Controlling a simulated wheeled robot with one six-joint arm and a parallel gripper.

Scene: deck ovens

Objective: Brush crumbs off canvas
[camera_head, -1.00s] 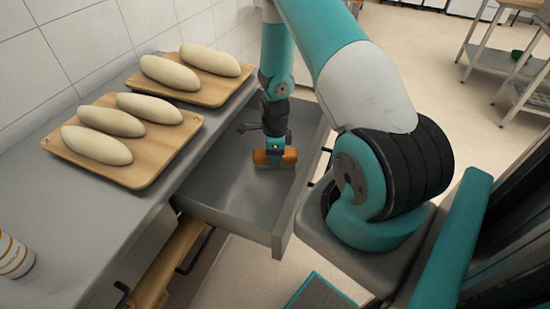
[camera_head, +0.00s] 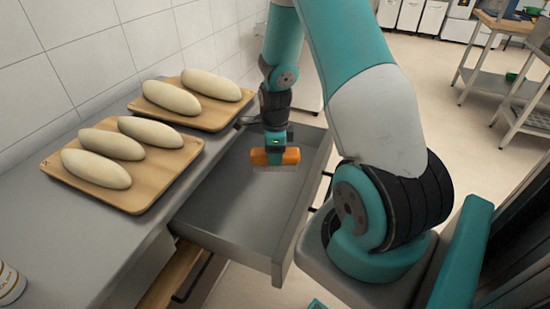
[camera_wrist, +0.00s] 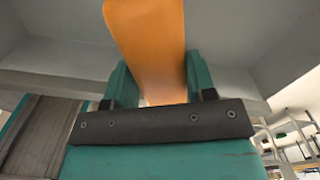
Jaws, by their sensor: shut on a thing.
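An orange-handled brush (camera_head: 275,157) with pale bristles is in my gripper (camera_head: 277,145), held over the open grey drawer (camera_head: 230,205). In the wrist view my gripper's teal fingers (camera_wrist: 160,88) are shut on the orange handle (camera_wrist: 150,35), which fills the top middle. The bristles point down in the head view and seem to be above the drawer floor; the exact gap cannot be told. No canvas or crumbs can be made out in either view.
A wooden board (camera_head: 150,195) with three dough loaves and another board (camera_head: 215,122) with two loaves lie on the grey counter (camera_head: 75,245). A white container (camera_head: 10,284) stands at lower left. Metal shelving (camera_head: 500,70) is at right across open floor.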

